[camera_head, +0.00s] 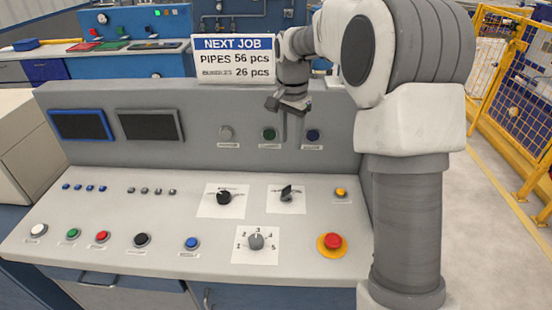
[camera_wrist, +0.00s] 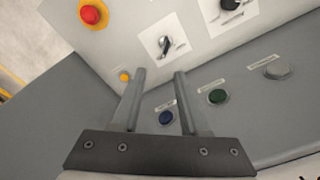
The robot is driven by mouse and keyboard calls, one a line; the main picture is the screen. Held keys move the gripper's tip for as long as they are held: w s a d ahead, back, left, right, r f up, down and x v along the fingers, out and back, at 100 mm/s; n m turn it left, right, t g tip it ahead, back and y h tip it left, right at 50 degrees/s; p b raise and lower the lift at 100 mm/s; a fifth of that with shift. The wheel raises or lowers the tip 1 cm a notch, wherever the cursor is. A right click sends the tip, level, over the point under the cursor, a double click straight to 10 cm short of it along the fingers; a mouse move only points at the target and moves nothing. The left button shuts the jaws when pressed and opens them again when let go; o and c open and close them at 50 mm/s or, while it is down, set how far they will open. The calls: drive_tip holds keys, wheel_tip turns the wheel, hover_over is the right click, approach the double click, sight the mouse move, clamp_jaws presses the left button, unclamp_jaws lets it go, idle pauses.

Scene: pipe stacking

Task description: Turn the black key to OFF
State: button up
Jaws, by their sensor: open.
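The black key (camera_head: 287,192) stands in a switch on a white plate, on the sloped desk of the grey console, right of a black rotary knob (camera_head: 224,197). The key also shows in the wrist view (camera_wrist: 166,43), near the top, beyond the fingertips. The plate's lettering is too small to read, so I cannot tell which position the key is at. My gripper (camera_head: 288,105) is above the desk, in front of the console's upright panel. In the wrist view my gripper (camera_wrist: 160,72) is open, with its two fingers apart and nothing between them. It is clear of the key.
A red emergency button (camera_head: 333,242) on a yellow base and a small orange button (camera_head: 341,192) sit right of the key. A numbered grey dial (camera_head: 256,241) is below it. The upright panel (camera_head: 340,140) with several buttons rises behind. A job sign (camera_head: 234,60) stands at the top.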

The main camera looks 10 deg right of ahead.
sight(287, 187)
drive_tip(key=shift+m+g, duration=0.4)
drive_tip(key=shift+m, duration=0.5)
drive_tip(key=w+f, duration=0.1)
drive_tip(key=f, duration=0.6)
drive_tip(key=w+f+p, duration=0.1)
drive_tip(key=f, duration=0.6)
drive_tip(key=w+f+p, duration=0.1)
drive_tip(key=w+f, duration=0.1)
drive_tip(key=f, duration=0.6)
drive_tip(key=shift+w+d, duration=0.1)
drive_tip(key=shift+c, duration=0.3)
clamp_jaws()
